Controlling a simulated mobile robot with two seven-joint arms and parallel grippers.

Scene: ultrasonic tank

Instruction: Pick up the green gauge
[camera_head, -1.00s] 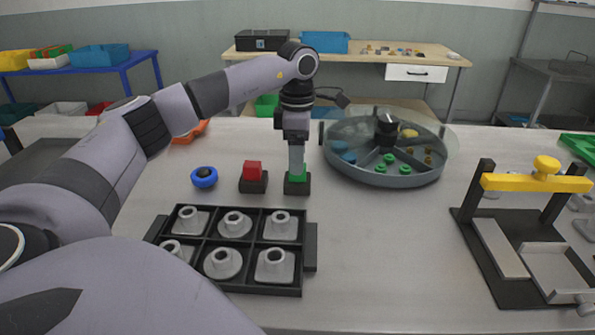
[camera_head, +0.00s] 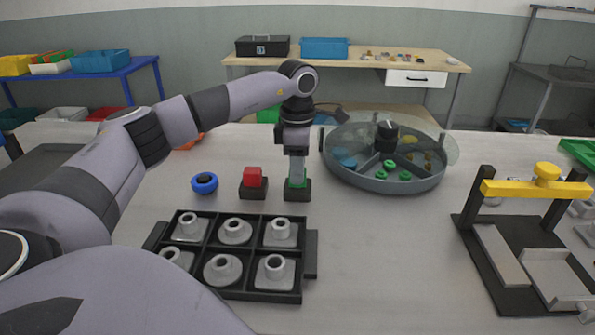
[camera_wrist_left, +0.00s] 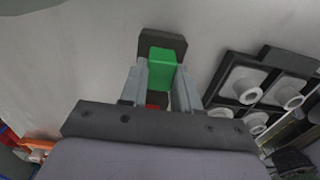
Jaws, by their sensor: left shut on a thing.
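The green gauge (camera_wrist_left: 162,67) is a green block in a small dark base (camera_head: 297,192), which stands on the table right of the red block's base. My left gripper (camera_head: 297,181) points straight down over it, and its two fingers are shut on the green gauge's sides. In the left wrist view the gauge is between the fingers of my left gripper (camera_wrist_left: 160,82). In the head view the fingers hide most of the gauge. I cannot tell whether it is clear of its base. My right gripper is not in view.
A red block (camera_head: 252,177) in a dark base and a blue ring-shaped piece (camera_head: 204,183) stand to the left. A black tray (camera_head: 311,262) with grey pieces lies in front. A round divided tank (camera_head: 400,184) is right, and a yellow-barred fixture (camera_head: 515,186) further right. Clear table lies between them.

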